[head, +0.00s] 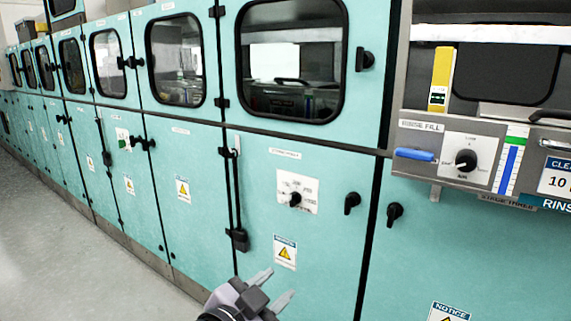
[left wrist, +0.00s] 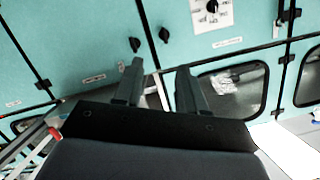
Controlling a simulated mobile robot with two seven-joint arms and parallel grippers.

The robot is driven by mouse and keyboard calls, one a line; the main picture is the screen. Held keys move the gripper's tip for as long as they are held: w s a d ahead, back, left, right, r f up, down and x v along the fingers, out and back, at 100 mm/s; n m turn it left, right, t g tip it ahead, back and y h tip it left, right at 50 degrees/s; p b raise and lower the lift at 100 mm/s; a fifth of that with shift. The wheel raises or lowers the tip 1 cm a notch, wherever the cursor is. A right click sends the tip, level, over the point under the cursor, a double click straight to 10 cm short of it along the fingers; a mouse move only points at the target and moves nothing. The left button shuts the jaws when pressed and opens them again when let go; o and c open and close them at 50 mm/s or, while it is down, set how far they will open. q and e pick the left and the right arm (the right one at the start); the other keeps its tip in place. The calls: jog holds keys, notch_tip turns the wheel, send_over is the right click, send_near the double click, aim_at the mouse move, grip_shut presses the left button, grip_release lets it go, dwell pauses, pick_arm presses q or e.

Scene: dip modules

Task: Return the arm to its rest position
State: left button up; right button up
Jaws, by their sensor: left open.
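My left gripper (head: 272,286) shows at the bottom middle of the head view, in front of the teal cabinet doors. Its two fingers are apart with nothing between them. In the left wrist view the same gripper (left wrist: 158,82) has its fingers spread and empty, with teal panels behind. It appears clear of the panels, though the exact distance is hard to tell. My right gripper is not in either view.
A row of teal cabinets (head: 255,217) with windows runs along the wall. A grey control panel (head: 420,165) with a blue handle (head: 414,154) and a black knob (head: 466,160) juts out at right. The floor (head: 60,245) at left is clear.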

pick_arm(q)
jog(key=s+a+f+n+g+y+p, duration=0.1)
jog(key=s+a+f+n+y+p, duration=0.1)
jog(key=s+a+f, duration=0.7)
jog(key=s+a+f+n+g+y+p, duration=0.2)
jog(key=s+a+f+n, duration=0.5)
jog(key=f, duration=0.7)
jog(key=s+a+y+p, duration=0.1)
jog(key=s+a, duration=0.1)
jog(key=s, duration=0.2)
jog(key=shift+f+y, duration=0.15)
jog(key=shift+y, duration=0.25)
